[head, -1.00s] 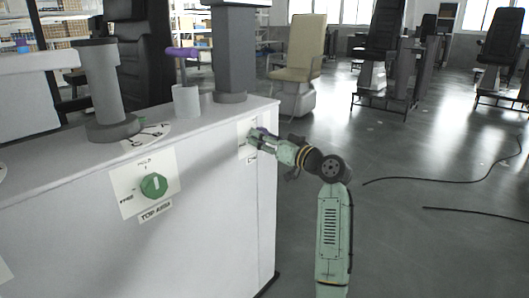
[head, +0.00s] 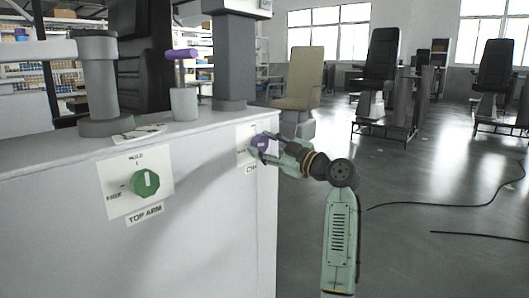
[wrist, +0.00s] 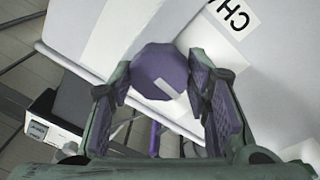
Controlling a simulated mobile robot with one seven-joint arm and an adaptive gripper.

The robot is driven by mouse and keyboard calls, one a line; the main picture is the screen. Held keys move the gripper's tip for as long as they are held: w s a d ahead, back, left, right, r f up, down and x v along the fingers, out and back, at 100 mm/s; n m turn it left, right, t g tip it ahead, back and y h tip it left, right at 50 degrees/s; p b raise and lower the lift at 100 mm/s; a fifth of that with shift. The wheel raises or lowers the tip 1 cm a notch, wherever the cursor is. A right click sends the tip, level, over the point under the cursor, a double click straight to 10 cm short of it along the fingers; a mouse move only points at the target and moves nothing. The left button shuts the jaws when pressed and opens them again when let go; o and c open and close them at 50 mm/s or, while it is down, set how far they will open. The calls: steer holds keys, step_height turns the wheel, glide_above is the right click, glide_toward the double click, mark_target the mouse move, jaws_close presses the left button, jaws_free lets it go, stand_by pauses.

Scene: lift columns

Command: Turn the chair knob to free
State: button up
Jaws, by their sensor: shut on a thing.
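The chair knob is a purple, many-sided dial (head: 259,142) on a white plate near the right end of the cabinet's front. A label beginning "CH" (head: 251,169) sits below it, partly hidden by my gripper. In the wrist view the knob (wrist: 158,70) lies between my two dark-padded fingers, with a pale pointer mark at its lower right. My gripper (head: 264,148) is shut on the knob, a finger on each side; it also shows in the wrist view (wrist: 163,88). The plate's position words cannot be read.
A green knob (head: 145,183) on a plate marked "HOLD" and "FREE", labelled "TOP ARM" (head: 145,214), is left on the same cabinet (head: 200,235). Lift columns (head: 236,65) and a purple-handled post (head: 184,100) stand on top. Open floor with cables (head: 440,205) is at right.

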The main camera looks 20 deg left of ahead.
steer(key=shift+w+n, duration=0.1)
steer(key=shift+n, duration=0.6)
steer(key=shift+d+b, duration=0.1)
steer(key=shift+b, duration=0.2)
steer(key=o, duration=1.1)
steer(key=shift+o, duration=0.2)
steer(key=v, duration=1.2)
steer(key=shift+r, duration=0.1)
